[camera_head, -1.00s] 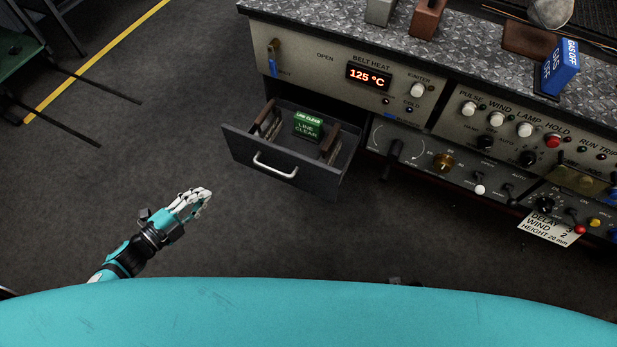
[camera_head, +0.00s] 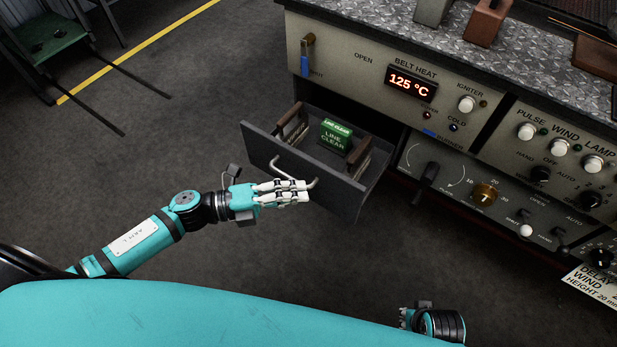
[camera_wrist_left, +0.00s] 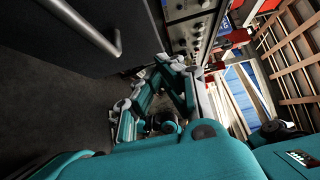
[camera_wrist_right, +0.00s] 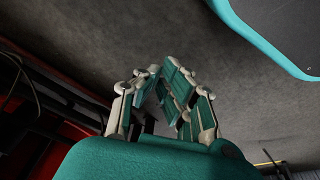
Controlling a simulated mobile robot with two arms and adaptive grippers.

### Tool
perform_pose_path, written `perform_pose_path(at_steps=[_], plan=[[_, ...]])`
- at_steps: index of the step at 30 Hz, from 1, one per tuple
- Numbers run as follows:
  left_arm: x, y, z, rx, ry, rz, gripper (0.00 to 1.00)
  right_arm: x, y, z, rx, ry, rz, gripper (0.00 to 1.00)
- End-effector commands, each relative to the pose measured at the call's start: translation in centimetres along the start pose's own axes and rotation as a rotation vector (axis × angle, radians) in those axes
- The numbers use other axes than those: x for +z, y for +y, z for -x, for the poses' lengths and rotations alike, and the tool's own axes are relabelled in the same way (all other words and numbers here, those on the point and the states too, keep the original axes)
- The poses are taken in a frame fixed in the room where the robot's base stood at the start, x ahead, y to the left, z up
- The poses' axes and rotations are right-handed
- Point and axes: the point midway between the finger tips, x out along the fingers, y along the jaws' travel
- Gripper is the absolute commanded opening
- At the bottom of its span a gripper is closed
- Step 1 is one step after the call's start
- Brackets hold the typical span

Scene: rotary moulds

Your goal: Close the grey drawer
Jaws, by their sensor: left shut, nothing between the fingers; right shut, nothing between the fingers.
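The grey drawer (camera_head: 335,195) stands pulled out of the machine, with a curved metal handle on its front. Inside it are a green "LINE CLEAR" block (camera_head: 336,136) and brown-topped pieces along both sides. My left gripper (camera_head: 306,192) is shut and empty in front of the drawer, overlapping the handle in the head view; I cannot tell if it touches. The left wrist view shows the drawer front and handle (camera_wrist_left: 112,45) beside the fingers (camera_wrist_left: 175,72). My right gripper (camera_head: 404,318) is low at the bottom of the head view; its fingers (camera_wrist_right: 160,75) are shut and empty.
The machine's control panel (camera_head: 490,150) with knobs, switches and a 125 °C display stands right of and above the drawer. A hanging card (camera_head: 592,285) is at the right edge. A green stand (camera_head: 50,45) is at the far left.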

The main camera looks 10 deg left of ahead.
Motion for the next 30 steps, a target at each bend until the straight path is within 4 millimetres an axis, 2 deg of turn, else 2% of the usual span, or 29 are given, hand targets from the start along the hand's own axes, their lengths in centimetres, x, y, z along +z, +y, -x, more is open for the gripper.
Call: perform_pose_path(at_steps=[1, 3, 9, 24, 30], plan=[[0.2, -0.1, -1.0, -0.003, -0.001, -0.002, 0.0, 0.1, 0.0, -0.1, 0.0, -0.001, 0.0, 0.0], [1.2, 0.0, -1.7, -0.002, -0.002, -0.004, 0.0, -0.1, 0.0, 0.1, 0.0, 0.0, 0.0, 0.0], [2.6, 0.1, -3.0, 0.001, -0.001, 0.0, 0.0, -0.6, 0.0, 0.7, 0.0, 0.01, 0.0, 0.0], [2.9, 0.0, -3.3, 0.0, -0.001, 0.002, 0.0, -0.6, 0.0, 1.0, 0.0, 0.007, -0.001, 0.0], [3.8, 0.1, -4.1, -0.001, -0.002, -0.001, 0.0, -0.6, 0.0, 1.1, 0.0, 0.005, -0.002, 0.0]])
